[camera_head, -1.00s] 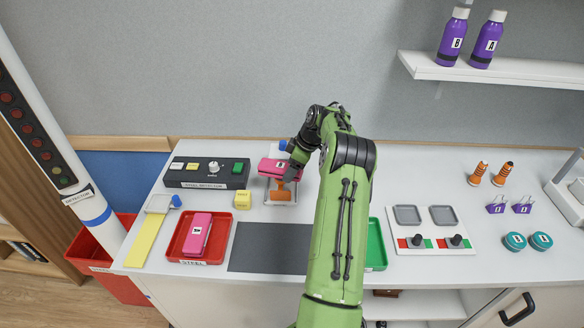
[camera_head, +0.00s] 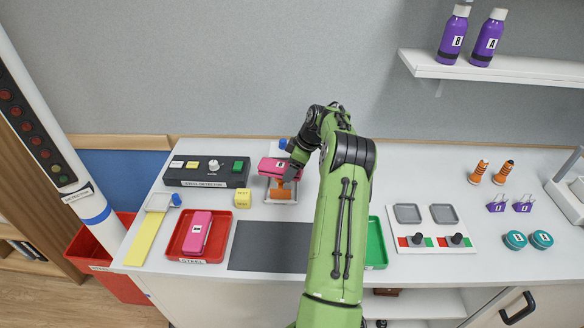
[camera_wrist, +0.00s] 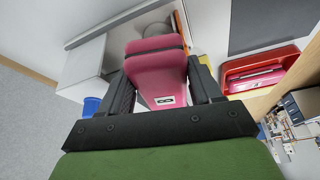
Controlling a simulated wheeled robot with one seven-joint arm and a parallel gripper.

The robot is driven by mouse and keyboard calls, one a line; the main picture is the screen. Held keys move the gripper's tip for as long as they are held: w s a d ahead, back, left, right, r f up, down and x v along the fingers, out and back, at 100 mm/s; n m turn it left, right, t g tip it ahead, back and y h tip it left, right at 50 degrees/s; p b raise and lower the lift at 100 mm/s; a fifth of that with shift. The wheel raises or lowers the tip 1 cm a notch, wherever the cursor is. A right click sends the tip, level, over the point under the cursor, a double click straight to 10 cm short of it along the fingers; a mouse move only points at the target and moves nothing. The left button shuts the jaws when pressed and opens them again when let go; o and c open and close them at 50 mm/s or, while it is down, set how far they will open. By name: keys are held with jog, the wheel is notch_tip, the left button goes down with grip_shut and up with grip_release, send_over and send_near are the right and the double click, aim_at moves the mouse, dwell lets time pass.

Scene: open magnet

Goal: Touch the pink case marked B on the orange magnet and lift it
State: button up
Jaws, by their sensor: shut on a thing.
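The pink case marked B (camera_head: 267,166) is above the orange magnet (camera_head: 282,187) on its small grey stand, left of my arm in the head view. Whether the case touches the magnet is hard to tell. My gripper (camera_wrist: 157,70) is shut on this pink case, which also shows in the wrist view (camera_wrist: 152,62) with a finger on each side. The case's label faces my wrist. A second pink case (camera_head: 197,233) lies in the red tray (camera_head: 175,254) marked STEEL.
A dark grey mat (camera_head: 268,247) lies in front, bare. A green tray (camera_head: 377,243) is partly hidden behind my arm.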

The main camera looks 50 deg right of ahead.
jog(key=shift+f, duration=0.4)
jog(key=shift+r+p, duration=0.8)
jog(key=shift+r, duration=0.55)
dwell(1.4)
jog(key=shift+r+p, duration=2.7)
jog(key=shift+r, duration=0.55)
jog(key=shift+f, duration=0.2)
